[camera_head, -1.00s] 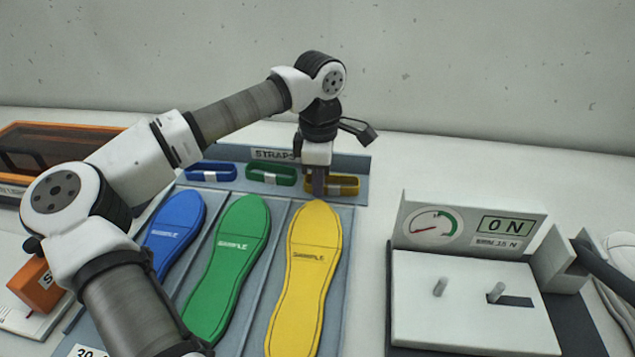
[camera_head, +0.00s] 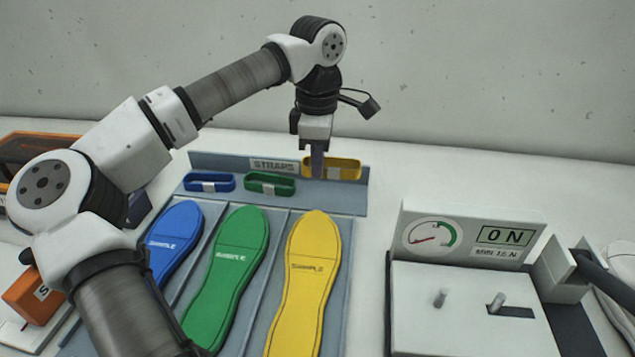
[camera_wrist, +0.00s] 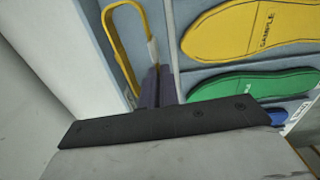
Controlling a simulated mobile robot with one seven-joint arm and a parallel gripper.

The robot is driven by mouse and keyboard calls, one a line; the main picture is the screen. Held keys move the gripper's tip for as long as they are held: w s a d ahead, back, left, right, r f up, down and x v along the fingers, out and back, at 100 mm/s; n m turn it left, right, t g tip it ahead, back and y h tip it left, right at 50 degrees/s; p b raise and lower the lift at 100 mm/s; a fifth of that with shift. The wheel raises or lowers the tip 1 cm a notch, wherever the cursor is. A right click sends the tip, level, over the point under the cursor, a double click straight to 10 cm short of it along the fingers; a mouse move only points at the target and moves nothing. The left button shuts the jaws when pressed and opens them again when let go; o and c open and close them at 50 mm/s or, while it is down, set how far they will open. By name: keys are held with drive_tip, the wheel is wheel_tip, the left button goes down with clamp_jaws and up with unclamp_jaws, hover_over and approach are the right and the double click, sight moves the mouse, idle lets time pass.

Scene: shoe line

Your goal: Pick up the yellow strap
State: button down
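The yellow strap (camera_head: 346,168) is a loop with a pale band. It is raised above the strap rack, higher than the other two straps. The exact contact between the fingers and the strap is partly hidden.
A blue strap (camera_head: 209,187) and a green strap (camera_head: 281,187) lie in the grey rack (camera_head: 345,203). Blue, green and yellow (camera_head: 312,265) sample soles lie in front. A tester (camera_head: 470,310) with a dial reading 0 N stands right. A wall is behind.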

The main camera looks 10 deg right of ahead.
wheel_tip(320, 180, up, 21)
drive_tip(key=p, duration=0.5)
drive_tip(key=shift+a, duration=0.15)
